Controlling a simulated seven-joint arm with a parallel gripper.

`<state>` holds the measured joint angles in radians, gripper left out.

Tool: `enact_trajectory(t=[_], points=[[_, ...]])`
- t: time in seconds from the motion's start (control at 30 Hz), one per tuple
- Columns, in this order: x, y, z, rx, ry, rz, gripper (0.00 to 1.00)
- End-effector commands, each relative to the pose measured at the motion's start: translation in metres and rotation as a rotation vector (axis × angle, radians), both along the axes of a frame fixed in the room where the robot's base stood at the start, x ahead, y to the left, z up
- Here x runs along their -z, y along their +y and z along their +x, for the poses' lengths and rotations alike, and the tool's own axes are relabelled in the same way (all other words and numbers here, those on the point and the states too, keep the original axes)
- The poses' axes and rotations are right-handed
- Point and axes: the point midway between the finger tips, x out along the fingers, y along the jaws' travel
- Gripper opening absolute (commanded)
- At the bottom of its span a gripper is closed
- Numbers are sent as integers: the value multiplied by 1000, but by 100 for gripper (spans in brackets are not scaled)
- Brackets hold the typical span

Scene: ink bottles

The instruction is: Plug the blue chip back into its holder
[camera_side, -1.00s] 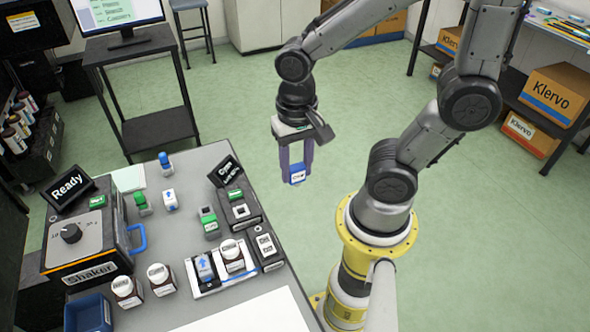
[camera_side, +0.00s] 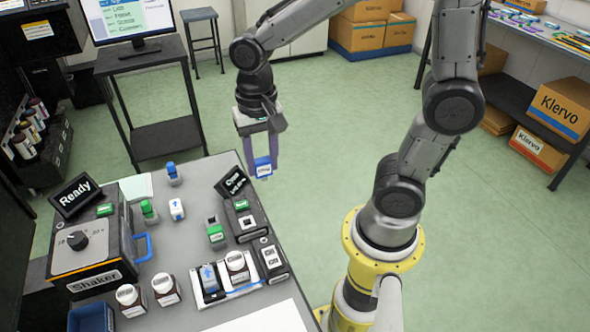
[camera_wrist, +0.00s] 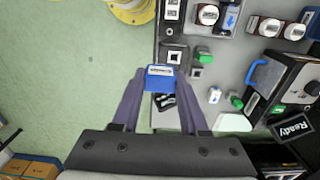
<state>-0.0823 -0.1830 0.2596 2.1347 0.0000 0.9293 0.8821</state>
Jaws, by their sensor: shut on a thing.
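My gripper (camera_side: 262,160) is shut on a blue chip (camera_side: 263,168) with a white label, held in the air beyond the table's right edge in the side view. In the wrist view the chip (camera_wrist: 160,77) sits between the purple fingertips, label facing up in the picture. A black device with a pale square socket (camera_side: 246,222) and a green button stands on the table, below and left of the chip; its socket also shows in the wrist view (camera_wrist: 174,57). A small grey block with a green part (camera_side: 215,233) stands beside it. I cannot tell which one is the chip's holder.
A tilted dark screen (camera_side: 232,182) stands at the table edge near my gripper. Small green and blue items, including a white-and-blue one (camera_side: 177,209), stand further left. White-capped bottles (camera_side: 166,289) and the shaker box (camera_side: 88,250) are nearer the front left.

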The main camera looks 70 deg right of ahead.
Motion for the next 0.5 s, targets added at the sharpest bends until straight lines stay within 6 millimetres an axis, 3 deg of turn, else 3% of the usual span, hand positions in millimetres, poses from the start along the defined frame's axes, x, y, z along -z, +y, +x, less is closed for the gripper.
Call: enact_trajectory(t=[0.1,0.3,0.5], points=[[6,5,42,0,5,-1,0],[33,14,103,-2,6,-1,0],[76,21,145,-7,6,-1,0]])
